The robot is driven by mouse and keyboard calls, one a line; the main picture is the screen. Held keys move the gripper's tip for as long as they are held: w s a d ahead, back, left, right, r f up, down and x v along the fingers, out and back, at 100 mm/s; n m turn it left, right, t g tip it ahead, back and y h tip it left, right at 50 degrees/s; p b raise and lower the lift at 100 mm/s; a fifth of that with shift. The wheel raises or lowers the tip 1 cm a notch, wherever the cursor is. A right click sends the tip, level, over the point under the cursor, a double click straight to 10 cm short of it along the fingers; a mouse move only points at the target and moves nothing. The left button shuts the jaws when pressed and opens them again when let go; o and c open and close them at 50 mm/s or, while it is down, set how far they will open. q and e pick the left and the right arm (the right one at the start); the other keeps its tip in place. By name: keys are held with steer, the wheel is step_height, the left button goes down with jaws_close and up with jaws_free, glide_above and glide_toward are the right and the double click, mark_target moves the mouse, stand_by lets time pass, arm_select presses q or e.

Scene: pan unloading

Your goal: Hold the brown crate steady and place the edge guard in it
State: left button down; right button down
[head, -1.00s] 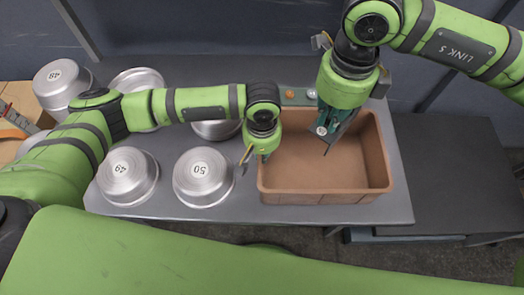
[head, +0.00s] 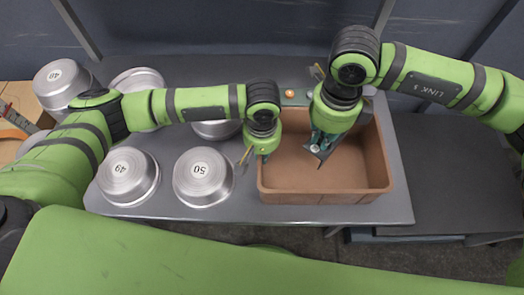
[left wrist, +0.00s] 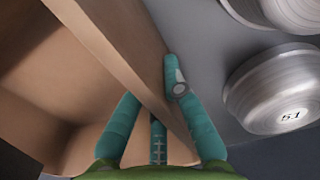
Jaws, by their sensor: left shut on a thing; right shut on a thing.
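The brown crate (head: 350,178) stands on the grey table right of the pans; its inner floor looks bare. My left gripper (head: 263,156) is at the crate's left wall. In the left wrist view my left gripper (left wrist: 162,108) has its teal fingers on either side of the crate wall (left wrist: 112,50), shut on it. My right gripper (head: 321,141) points down over the crate's inside, shut on the dark, angular edge guard (head: 323,153). The guard is over the crate's middle, largely hidden by the fingers. I cannot tell its height above the floor.
Several silver pans, such as pan 50 (head: 203,178) and pan 49 (head: 128,176), stand upside down left of the crate. A teal strip with an orange knob (head: 290,94) lies behind the crate. A dark, clear surface (head: 440,170) lies to the right.

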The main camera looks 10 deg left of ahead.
mark_target(321, 141)
steer(key=shift+f, duration=1.6)
steer(key=c, duration=1.2)
jaws_free()
step_height(321, 141, up, 12)
